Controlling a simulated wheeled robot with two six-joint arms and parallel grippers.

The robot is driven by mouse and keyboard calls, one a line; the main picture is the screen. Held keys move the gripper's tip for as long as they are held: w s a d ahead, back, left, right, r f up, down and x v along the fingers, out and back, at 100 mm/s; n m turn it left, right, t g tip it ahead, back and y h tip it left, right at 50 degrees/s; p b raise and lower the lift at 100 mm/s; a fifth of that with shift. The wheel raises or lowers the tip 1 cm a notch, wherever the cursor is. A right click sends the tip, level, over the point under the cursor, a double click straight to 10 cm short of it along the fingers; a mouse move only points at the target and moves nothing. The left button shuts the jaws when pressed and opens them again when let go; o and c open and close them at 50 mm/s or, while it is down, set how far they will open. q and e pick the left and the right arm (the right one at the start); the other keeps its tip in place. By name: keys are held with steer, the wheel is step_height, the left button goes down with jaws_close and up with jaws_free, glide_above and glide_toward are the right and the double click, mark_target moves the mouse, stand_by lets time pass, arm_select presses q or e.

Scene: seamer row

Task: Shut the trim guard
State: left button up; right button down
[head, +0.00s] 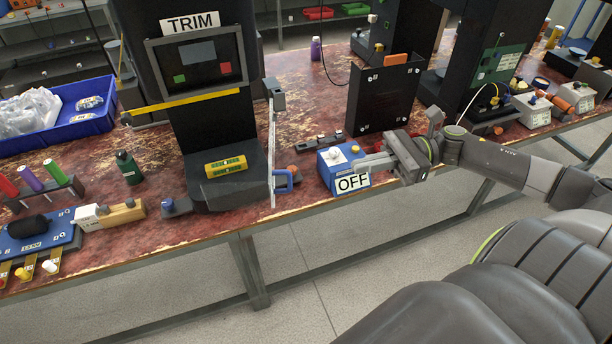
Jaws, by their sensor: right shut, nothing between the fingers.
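The trim machine (215,130) stands on the bench at centre left under a TRIM sign (193,23). Its trim guard (271,150) shows nearly edge-on as a thin pale panel at the machine's right side, swung out from the front. A blue handle (284,181) sticks out to the right from its lower part. The machine's front is uncovered, with a yellow-green block (225,167) on its bed. My right gripper (358,165) is shut and empty, to the right of the handle and apart from it, over the blue box with the OFF sign. My left gripper is out of view.
The blue control box (329,176) with its OFF sign (353,183) stands right of the guard. A black panel (383,97) rises behind my right gripper. A green bottle (129,168) and a blue crate (90,125) are at left. Floor in front of the bench is clear.

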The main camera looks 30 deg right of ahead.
steer(key=p+x, duration=0.3)
steer(key=x, duration=0.8)
steer(key=shift+a, duration=0.2)
